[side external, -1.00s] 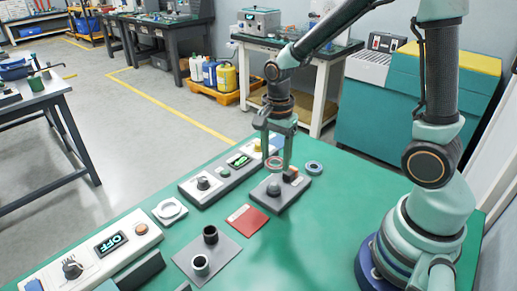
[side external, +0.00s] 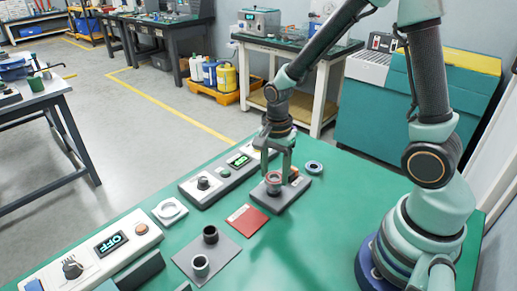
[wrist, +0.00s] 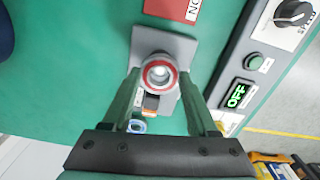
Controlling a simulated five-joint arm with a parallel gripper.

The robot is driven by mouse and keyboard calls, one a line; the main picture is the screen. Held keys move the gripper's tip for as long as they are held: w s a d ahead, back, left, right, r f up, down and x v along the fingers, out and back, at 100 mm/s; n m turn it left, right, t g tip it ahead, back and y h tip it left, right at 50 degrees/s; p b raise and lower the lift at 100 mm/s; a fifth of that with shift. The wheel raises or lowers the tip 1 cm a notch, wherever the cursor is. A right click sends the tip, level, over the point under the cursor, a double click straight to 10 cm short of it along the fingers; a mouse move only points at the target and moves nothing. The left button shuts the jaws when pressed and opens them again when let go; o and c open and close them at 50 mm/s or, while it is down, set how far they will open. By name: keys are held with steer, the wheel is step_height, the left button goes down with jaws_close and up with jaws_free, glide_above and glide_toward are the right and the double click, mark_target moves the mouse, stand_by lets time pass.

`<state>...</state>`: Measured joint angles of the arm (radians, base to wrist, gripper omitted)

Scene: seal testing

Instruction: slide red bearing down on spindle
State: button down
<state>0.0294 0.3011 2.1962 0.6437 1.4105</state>
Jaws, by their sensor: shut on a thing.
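The red bearing (side external: 274,178) is a ring held between the two fingers of my gripper (side external: 277,184). In the wrist view the red bearing (wrist: 144,75) shows as a red ring with the pale top of the spindle (wrist: 160,72) inside its opening. The bearing looks to be around the upper spindle; how far down it sits I cannot tell. The spindle stands on a grey base plate (side external: 290,197). My gripper (wrist: 160,74) points down over the plate, one finger on each side of the bearing.
A blue ring (side external: 314,167) lies behind the plate. An orange-brown block (side external: 294,174) stands on the plate. A control box with a green display (side external: 238,160) is to the left. A red card (side external: 247,217) and a grey mat with dark and grey cylinders (side external: 188,253) lie in front.

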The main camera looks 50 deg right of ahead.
steer(key=shift+f, duration=0.15)
steer(key=shift+f, duration=0.15)
steer(key=shift+c, duration=0.5)
jaws_free()
steer(key=shift+r, duration=2.45)
